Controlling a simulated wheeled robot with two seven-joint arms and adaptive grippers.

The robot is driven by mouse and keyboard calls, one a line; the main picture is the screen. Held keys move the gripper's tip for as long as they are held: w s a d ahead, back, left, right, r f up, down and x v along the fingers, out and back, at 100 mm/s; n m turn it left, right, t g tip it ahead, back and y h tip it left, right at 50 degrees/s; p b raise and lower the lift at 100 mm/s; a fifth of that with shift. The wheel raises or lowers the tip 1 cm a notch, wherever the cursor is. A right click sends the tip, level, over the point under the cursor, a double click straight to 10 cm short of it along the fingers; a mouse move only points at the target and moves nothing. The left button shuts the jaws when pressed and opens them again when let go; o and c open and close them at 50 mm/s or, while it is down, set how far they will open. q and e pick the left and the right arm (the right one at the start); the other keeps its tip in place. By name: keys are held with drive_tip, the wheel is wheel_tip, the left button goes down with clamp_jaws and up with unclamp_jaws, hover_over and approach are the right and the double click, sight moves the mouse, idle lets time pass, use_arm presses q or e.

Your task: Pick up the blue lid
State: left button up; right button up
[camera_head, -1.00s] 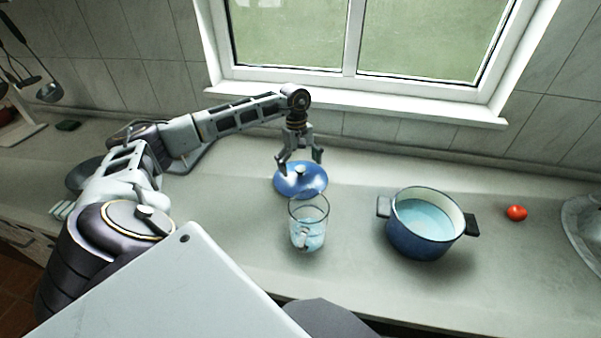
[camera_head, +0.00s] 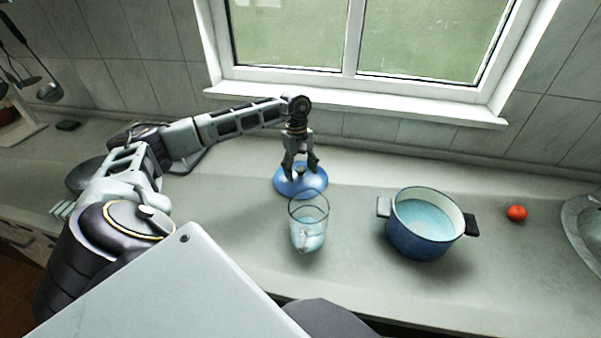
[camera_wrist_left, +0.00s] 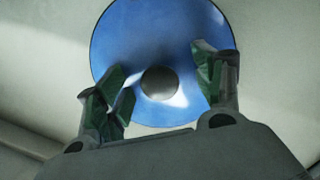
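The blue lid (camera_head: 290,187) lies on the counter below the window, left of the pot. It is round and shiny, and its dark knob (camera_wrist_left: 160,82) shows in the middle of the lid in the left wrist view. My left gripper (camera_head: 301,176) points down over the lid, with its fingertips around knob height. In the left wrist view the fingers (camera_wrist_left: 165,82) stand apart on either side of the knob, with gaps visible between them and it. The gripper is open and holds nothing. My right gripper is not in view.
A clear glass (camera_head: 309,225) with bluish liquid stands just in front of the lid, overlapping its edge in the head view. A blue pot (camera_head: 421,240) of light blue liquid stands to the right, with a tomato (camera_head: 516,213) beyond. Counter space around the lid's left is clear.

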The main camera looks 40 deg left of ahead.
sight(301, 168)
use_arm(q)
drive_tip(key=shift+s+d, duration=0.1)
drive_tip(key=shift+s, duration=0.1)
drive_tip(key=c, duration=1.1)
drive_tip(key=shift+f, duration=0.15)
drive_tip(key=shift+c, duration=0.2)
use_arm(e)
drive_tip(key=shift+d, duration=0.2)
use_arm(q)
drive_tip(key=shift+r, duration=0.5)
drive_tip(key=shift+w+r, duration=0.2)
drive_tip(key=shift+r, duration=8.5)
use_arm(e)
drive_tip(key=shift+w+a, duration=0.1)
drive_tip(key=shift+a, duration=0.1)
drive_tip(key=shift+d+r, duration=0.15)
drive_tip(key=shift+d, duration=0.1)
